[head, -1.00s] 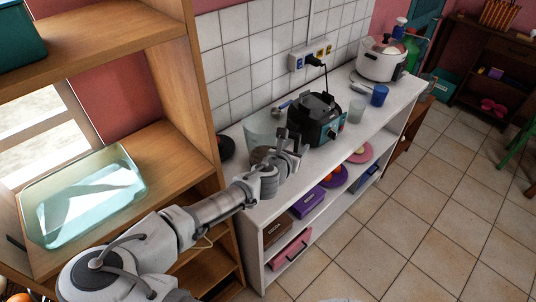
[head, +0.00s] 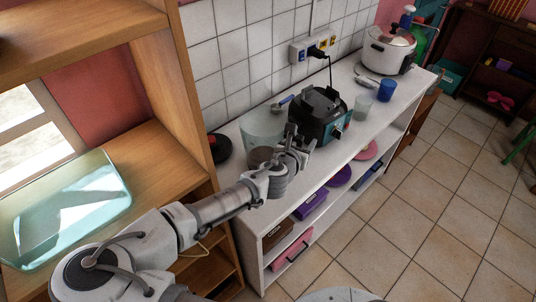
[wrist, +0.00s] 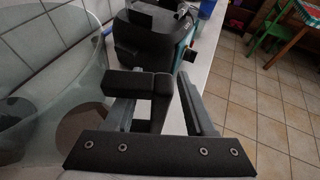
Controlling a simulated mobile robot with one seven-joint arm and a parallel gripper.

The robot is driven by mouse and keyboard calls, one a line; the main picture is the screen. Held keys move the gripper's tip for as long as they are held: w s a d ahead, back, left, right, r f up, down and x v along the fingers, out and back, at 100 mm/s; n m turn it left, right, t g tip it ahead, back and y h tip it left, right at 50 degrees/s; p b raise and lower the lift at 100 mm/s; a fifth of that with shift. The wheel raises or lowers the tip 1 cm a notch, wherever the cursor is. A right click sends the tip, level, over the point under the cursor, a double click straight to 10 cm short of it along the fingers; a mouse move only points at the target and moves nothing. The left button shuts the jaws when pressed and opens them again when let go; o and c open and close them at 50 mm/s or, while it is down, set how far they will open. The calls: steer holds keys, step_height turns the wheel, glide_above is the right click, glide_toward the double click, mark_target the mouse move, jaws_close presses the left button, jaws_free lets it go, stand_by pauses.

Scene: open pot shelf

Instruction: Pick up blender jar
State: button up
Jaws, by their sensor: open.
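The blender jar (head: 261,124) is clear, with a dark part at its bottom, and stands upright on the white counter. In the wrist view the clear jar (wrist: 55,70) fills the left side, and its black handle (wrist: 158,92) sticks out to the right. My gripper (head: 296,147) is at the handle side of the jar, in front of it. In the wrist view my gripper (wrist: 165,108) is open, with one finger on each side of the handle. Contact with the handle cannot be told. My arm hides part of the jar's lower side in the head view.
The black and teal blender base (head: 320,114) stands close behind the gripper, to the right of the jar. A clear cup (head: 362,107), a blue cup (head: 387,90) and a rice cooker (head: 389,50) are farther along the counter (head: 345,150). A wooden shelf (head: 160,155) stands on the left.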

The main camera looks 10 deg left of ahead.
jaws_close()
stand_by(0.3)
steer(key=shift+r, duration=0.1)
stand_by(1.1)
